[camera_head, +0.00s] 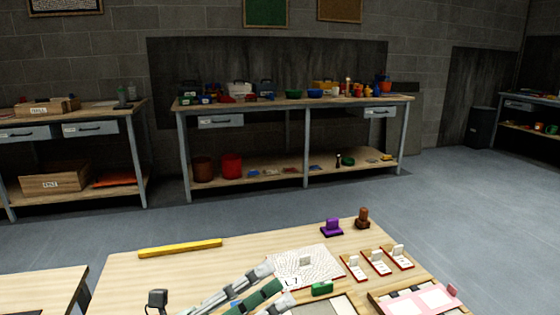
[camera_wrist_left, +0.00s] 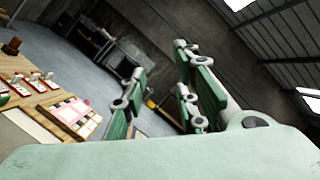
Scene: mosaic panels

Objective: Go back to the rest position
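My left gripper (camera_head: 277,285) reaches in from the bottom of the head view, over the front of the wooden table (camera_head: 125,275). It is green and grey. In the left wrist view its fingers (camera_wrist_left: 158,62) stand apart with nothing between them. A white patterned panel (camera_head: 325,268) lies on the table just beyond the gripper, with a small pale block on it. A green block (camera_head: 322,288) is at its near edge. My right gripper is in neither view.
Three red-edged cards with white pieces (camera_head: 377,263), a pink panel (camera_head: 425,300), a purple stamp-like piece (camera_head: 332,228) and a brown one (camera_head: 362,218) stand at the right. A yellow bar (camera_head: 180,248) lies at the far left edge. Open floor (camera_head: 290,215) separates the table from a loaded workbench (camera_head: 290,103).

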